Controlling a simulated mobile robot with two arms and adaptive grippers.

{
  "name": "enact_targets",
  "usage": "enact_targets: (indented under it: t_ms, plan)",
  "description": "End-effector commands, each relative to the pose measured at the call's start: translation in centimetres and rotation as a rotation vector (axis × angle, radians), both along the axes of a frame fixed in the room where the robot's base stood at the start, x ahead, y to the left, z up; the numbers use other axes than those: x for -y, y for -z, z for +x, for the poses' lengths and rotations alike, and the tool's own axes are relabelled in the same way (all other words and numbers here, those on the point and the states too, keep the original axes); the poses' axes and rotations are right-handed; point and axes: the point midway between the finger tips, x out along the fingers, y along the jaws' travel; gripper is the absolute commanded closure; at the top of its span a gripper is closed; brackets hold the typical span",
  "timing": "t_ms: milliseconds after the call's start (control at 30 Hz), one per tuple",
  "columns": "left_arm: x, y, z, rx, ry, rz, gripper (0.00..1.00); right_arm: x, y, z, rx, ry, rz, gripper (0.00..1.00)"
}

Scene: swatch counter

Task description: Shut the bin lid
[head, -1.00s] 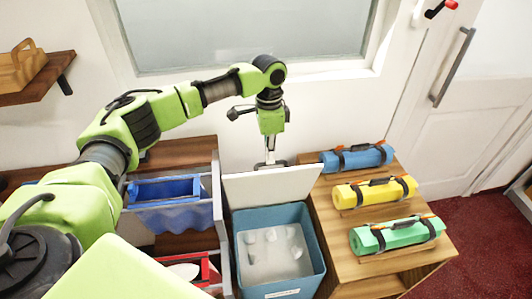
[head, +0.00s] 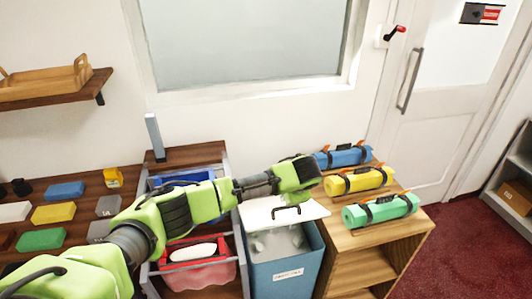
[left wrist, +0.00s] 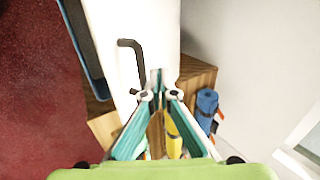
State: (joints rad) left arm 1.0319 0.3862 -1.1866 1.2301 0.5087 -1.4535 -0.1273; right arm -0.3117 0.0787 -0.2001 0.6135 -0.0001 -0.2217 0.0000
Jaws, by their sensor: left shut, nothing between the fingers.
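The blue bin (head: 258,282) stands between the drawer unit and the wooden shelf unit, with white pieces showing inside. Its white lid (head: 256,214) is tipped forward from the back edge, partway down, and the front of the bin is open. A dark handle (head: 287,210) is on the lid. My left arm reaches over from the left, its wrist above the back of the lid; the fingers are hidden there. In the left wrist view my left gripper (left wrist: 158,82) is shut and empty, against or just over the white lid (left wrist: 150,30); contact is unclear. My right gripper is not in view.
Blue, yellow (head: 358,181) and green (head: 382,210) rolls lie on the wooden unit (head: 345,240) right of the bin. A drawer unit with blue and red (head: 200,272) containers stands left. A window is behind; red carpet (head: 440,260) is free at right.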

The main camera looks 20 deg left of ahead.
Motion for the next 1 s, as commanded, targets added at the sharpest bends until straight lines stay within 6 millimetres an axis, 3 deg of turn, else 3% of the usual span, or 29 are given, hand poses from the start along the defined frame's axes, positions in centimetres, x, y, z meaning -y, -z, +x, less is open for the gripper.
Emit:
enact_targets:
  t_ms: [300, 600, 800, 1000]
  plan:
    - [2.8, 6.6, -3.4, 0.205, 0.002, 0.158, 1.0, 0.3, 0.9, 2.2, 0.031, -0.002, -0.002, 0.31]
    - [4.2, 11.7, -5.3, 0.271, -0.002, 0.207, 1.0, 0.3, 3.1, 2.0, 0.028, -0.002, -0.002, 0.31]
    - [4.6, 13.9, -5.9, 0.272, -0.004, 0.208, 1.0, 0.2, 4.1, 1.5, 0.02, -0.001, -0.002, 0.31]
    - [4.9, 14.9, -6.1, 0.274, -0.003, 0.207, 1.0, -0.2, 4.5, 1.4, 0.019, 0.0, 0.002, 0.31]
